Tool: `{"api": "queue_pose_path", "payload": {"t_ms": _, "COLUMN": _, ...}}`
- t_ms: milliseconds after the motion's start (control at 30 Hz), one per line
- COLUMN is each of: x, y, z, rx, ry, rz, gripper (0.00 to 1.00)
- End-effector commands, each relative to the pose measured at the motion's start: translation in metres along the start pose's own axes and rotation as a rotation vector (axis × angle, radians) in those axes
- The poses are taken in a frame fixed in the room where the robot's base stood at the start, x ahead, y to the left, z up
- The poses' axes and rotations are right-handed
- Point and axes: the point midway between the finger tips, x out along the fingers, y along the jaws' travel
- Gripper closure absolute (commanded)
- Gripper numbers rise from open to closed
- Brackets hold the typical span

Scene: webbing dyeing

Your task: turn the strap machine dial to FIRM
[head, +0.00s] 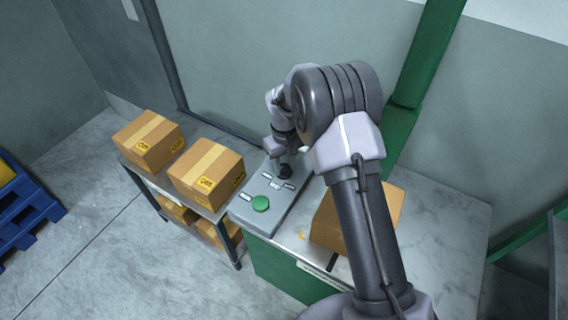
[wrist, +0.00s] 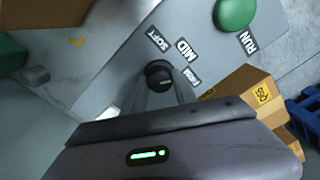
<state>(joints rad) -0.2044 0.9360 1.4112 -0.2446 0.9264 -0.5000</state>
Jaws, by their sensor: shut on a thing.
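The strap machine's black dial (wrist: 159,72) sits on the grey control panel (wrist: 115,85), with the labels SOFT (wrist: 158,39), MID (wrist: 187,50) and FIRM (wrist: 193,78) around it in the wrist view. My gripper (wrist: 161,88) is shut on the dial, one finger on each side. A small pale mark shows on the dial, but I cannot tell which label it points to. In the head view my gripper (head: 285,172) reaches down onto the panel (head: 247,213), and the dial is mostly hidden there.
A green button (head: 261,204) is on the panel, beside the RUN label (wrist: 248,42). A cardboard box (head: 326,222) stands right of the panel, partly behind my arm. More boxes (head: 206,172) stand on a rack at left. A green post (head: 398,140) rises behind.

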Motion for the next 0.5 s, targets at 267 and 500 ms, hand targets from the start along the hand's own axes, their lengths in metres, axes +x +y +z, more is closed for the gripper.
{"api": "queue_pose_path", "payload": {"t_ms": 267, "x": 0.0001, "y": -0.0001, "z": 0.0, "rx": 0.17, "ry": 0.0, "rz": 0.0, "gripper": 1.0}}
{"api": "queue_pose_path", "payload": {"t_ms": 500, "x": 0.0002, "y": 0.0, "z": 0.0, "rx": 0.25, "ry": 0.0, "rz": 0.0, "gripper": 1.0}}
